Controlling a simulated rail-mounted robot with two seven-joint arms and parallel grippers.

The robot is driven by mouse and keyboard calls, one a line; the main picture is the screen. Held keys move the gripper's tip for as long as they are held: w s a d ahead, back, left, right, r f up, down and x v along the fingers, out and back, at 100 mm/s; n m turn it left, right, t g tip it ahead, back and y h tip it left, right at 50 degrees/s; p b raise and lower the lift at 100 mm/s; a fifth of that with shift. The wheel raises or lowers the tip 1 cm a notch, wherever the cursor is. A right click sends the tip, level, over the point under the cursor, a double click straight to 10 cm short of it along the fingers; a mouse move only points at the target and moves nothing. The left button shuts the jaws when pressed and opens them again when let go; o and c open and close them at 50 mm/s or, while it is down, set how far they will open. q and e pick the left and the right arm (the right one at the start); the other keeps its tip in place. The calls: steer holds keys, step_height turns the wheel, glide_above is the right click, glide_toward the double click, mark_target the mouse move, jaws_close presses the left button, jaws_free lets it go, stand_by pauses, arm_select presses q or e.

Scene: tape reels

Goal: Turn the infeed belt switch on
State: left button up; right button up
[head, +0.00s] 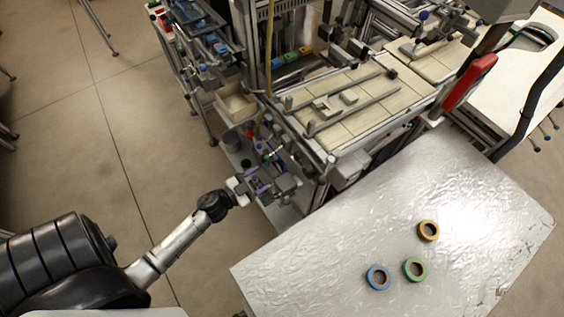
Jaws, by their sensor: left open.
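My left gripper (264,178) reaches in from the lower left, and its jaws are open. It is beside the near left corner of the belt machine, close to a small grey box (288,187) under the belt's end. I cannot make out which part there is the infeed belt switch; it is too small or hidden by the gripper. I cannot tell if the gripper touches anything. The tiled belt (345,115) runs above and to the right of the gripper. My right gripper is not in view.
A silvery table (320,262) fills the lower right. An orange reel (428,230), a green reel (414,269) and a blue reel (378,277) lie on it. A beige bin (236,103) is on the machine's left side. Open floor (120,130) lies left.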

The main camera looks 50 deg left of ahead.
mark_target(297, 157)
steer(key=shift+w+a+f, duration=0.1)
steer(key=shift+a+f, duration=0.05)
arm_select(q)
steer(key=w+d, duration=0.2)
steer(key=w, duration=1.1)
steer(key=shift+w+d, duration=0.15)
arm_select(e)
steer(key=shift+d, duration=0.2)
arm_select(q)
steer(key=c, duration=0.9)
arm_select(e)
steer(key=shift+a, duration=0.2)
arm_select(q)
steer(key=shift+c, duration=0.2)
